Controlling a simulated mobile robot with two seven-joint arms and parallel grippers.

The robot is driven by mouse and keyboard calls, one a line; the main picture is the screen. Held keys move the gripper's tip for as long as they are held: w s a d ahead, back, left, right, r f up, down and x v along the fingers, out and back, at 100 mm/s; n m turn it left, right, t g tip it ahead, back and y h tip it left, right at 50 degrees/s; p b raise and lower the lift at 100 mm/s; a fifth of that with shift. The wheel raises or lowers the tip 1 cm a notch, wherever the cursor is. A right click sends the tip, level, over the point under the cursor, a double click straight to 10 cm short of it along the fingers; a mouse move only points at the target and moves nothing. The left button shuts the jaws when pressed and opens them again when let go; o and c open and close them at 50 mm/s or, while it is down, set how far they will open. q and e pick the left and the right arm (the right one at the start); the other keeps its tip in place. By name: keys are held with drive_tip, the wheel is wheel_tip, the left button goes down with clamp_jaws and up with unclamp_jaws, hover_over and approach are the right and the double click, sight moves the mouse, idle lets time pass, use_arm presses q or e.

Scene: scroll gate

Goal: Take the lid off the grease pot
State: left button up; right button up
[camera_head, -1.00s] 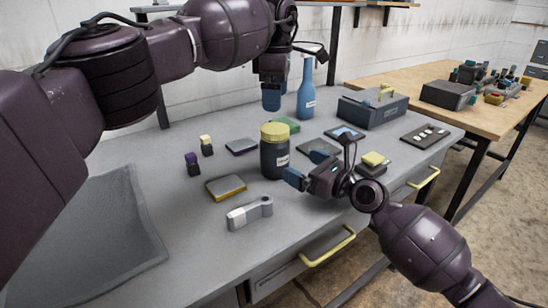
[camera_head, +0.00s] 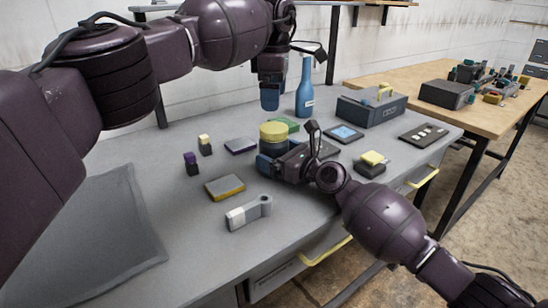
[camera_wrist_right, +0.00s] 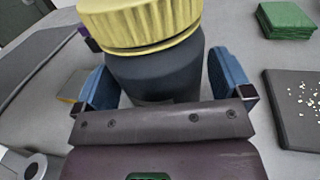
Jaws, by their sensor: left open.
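The grease pot (camera_head: 268,149) stands upright on the grey workbench, a dark jar with its ribbed yellow lid (camera_head: 273,131) on. It fills the top middle of the right wrist view, with its dark body (camera_wrist_right: 155,75) below the lid (camera_wrist_right: 140,22). My right gripper (camera_head: 268,164) is low at the pot, below the lid. Its blue fingers (camera_wrist_right: 165,78) stand on either side of the body; whether both touch it is unclear. My left gripper (camera_head: 270,100) is open and empty, pointing down above and behind the lid.
A grey toolbox (camera_head: 372,112) is at the back right. A yellow-topped block (camera_head: 371,165), a grey handled piece (camera_head: 248,213) and small blocks lie around. The bench's front left is clear apart from a mat (camera_head: 90,235).

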drive_tip(key=c, duration=1)
drive_tip(key=o, duration=1.1)
